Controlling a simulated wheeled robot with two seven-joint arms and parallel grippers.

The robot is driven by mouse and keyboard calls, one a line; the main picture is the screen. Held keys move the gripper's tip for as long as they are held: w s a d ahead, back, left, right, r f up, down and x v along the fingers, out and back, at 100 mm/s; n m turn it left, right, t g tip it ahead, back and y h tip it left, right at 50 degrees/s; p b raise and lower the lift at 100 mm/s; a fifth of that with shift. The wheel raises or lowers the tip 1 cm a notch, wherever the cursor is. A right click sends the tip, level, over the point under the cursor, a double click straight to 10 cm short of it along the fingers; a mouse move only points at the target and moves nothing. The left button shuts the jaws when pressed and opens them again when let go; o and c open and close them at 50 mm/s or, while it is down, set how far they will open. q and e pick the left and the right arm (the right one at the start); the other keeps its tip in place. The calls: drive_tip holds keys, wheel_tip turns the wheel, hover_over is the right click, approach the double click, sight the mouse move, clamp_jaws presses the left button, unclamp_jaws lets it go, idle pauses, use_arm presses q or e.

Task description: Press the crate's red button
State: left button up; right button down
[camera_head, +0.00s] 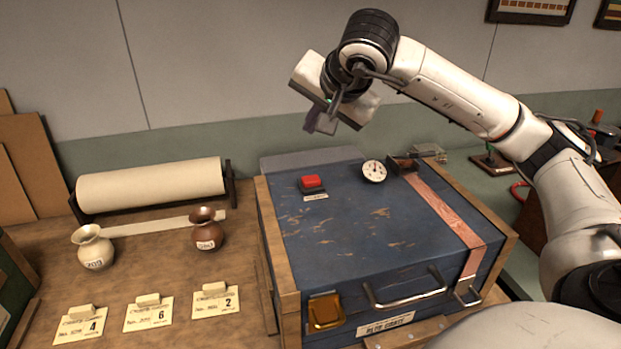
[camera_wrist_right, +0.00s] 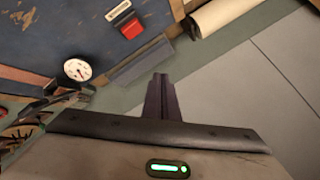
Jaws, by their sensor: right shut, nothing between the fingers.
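The blue crate (camera_head: 370,240) has a worn lid and wooden edges and stands on the table. Its red button (camera_head: 311,182) sits on a dark base near the lid's back left, with a small label in front. My right gripper (camera_head: 318,124) is above and behind the button, apart from it, with its fingers shut and empty. In the right wrist view the shut fingers (camera_wrist_right: 158,95) point toward the wall side, and the red button (camera_wrist_right: 131,28) shows beyond them on the crate lid (camera_wrist_right: 60,30). My left gripper is not in view.
A paper roll (camera_head: 150,185), a cream vase (camera_head: 93,250), a brown vase (camera_head: 207,232) and number cards (camera_head: 148,313) stand left of the crate. The air above the lid is clear.

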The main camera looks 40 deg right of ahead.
sight(313, 182)
wheel_tip(313, 182, down, 9)
drive_tip(key=b, duration=0.6)
drive_tip(key=shift+r, duration=0.15)
idle(0.7)
idle(1.0)
drive_tip(key=shift+f+b, duration=0.45)
drive_tip(key=shift+b, duration=0.1)
drive_tip(key=shift+f+b, duration=0.45)
drive_tip(key=shift+f, duration=0.05)
idle(0.4)
drive_tip(key=shift+r, duration=0.1)
drive_tip(key=shift+r+p, duration=0.8)
